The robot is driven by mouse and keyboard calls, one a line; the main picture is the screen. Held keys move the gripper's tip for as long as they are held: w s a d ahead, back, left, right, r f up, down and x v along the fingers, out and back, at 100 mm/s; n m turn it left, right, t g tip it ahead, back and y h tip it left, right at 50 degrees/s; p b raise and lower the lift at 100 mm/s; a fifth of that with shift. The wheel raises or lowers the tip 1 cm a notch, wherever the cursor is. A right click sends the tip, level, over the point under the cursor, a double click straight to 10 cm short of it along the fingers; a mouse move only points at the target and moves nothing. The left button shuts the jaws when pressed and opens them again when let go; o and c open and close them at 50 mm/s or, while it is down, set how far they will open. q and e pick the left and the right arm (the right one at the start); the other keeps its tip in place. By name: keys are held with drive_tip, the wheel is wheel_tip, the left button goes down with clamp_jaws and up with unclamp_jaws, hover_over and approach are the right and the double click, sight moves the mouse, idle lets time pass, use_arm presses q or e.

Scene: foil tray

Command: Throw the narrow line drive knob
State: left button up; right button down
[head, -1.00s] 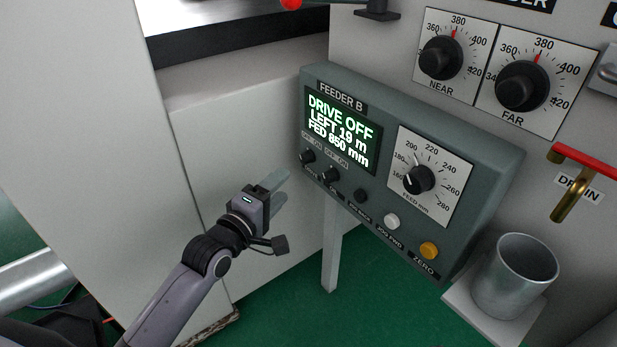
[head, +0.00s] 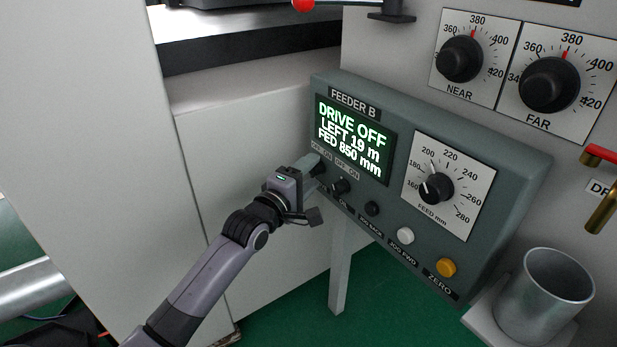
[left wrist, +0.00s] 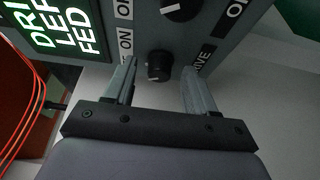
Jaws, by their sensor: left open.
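The feeder B panel (head: 402,203) carries a row of small black knobs under its green-lit screen. The leftmost is the drive knob (head: 318,167), with the end of a label reading "IVE" beside it in the left wrist view, where the knob (left wrist: 158,67) also shows. My left gripper (head: 309,168) is open at the panel's left end, its fingers partly hidden by its own body. In the left wrist view its two fingers (left wrist: 160,78) stand on either side of the drive knob, with gaps visible. The screen (head: 352,140) reads DRIVE OFF. My right gripper is out of view.
A second small knob (head: 340,187) sits close to the right of the drive knob; it also shows in the left wrist view (left wrist: 180,8). A feed dial (head: 436,188), white button (head: 405,236) and orange button (head: 446,267) lie farther right. A metal cup (head: 545,300) stands at the lower right.

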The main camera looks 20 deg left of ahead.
use_arm(q)
drive_tip(key=c, duration=1)
drive_tip(key=shift+c, duration=0.2)
